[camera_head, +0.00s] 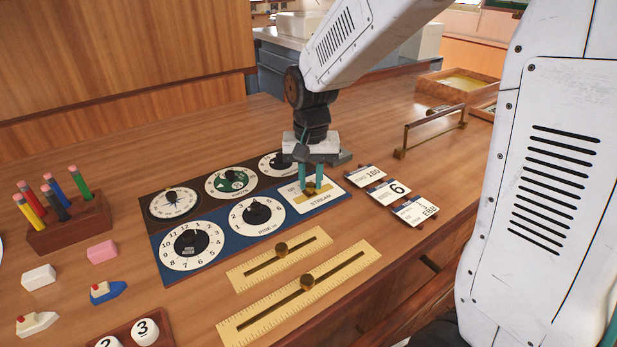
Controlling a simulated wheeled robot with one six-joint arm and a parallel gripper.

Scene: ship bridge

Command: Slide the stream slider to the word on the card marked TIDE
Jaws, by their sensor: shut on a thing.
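The stream slider is a brass knob (310,187) on a white plate (330,203) lettered STREAM, at the right end of the dial panel. My gripper (312,182) points down over the plate, with its two teal fingers shut on the knob. The fingers partly hide the knob and the plate's markings, so its exact setting cannot be read. Three cards stand right of the panel: one reading 180 (364,176), one reading 6 (389,192), and a nearest one that appears to read EBB (415,211). Their small headings are hard to read.
Dials fill the panel (210,263) left of the slider. A pencil block (72,229), erasers and toy boats lie left. A raised wooden rail (434,126) stands behind the cards.

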